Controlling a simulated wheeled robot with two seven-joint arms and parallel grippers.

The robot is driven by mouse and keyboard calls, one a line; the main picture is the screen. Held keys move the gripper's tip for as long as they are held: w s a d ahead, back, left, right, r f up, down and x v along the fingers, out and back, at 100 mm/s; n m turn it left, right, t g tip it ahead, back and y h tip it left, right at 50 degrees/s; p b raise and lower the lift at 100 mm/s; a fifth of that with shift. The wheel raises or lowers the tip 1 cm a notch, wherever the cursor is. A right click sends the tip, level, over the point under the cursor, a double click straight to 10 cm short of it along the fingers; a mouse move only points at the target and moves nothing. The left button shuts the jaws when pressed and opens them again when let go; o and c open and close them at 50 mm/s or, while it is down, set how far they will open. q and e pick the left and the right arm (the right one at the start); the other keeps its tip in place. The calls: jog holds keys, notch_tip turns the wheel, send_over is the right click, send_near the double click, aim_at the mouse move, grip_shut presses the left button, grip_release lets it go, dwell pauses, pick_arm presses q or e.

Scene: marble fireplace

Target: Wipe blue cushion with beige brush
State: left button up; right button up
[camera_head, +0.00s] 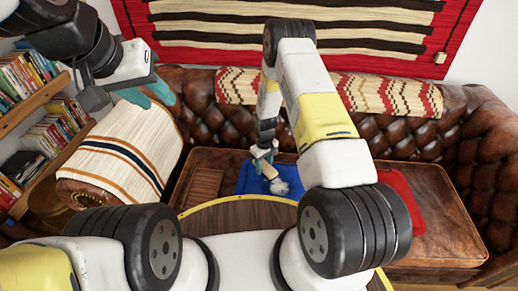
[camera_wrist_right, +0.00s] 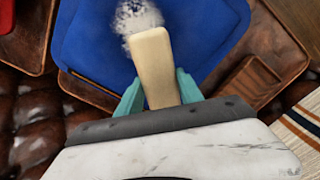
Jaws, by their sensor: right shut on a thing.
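The blue cushion (camera_head: 250,180) lies flat on the brown leather seat of the sofa, and it fills much of the right wrist view (camera_wrist_right: 200,38). My right gripper (camera_head: 263,155) is over the cushion, shut on the beige brush (camera_wrist_right: 155,70). A whitish grey patch (camera_wrist_right: 133,18) shows at that end. My left gripper (camera_head: 150,93) is at the upper left, away from the cushion, with its teal fingers apart.
A wooden slatted tray (camera_head: 202,188) lies left of the cushion. A red cushion (camera_head: 402,200) lies to the right, beyond my right arm. A striped armrest roll (camera_head: 125,155) and bookshelves (camera_head: 30,80) stand at the left. A round wooden table (camera_head: 240,217) is in front.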

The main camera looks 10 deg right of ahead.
jog(key=shift+r, duration=1.7)
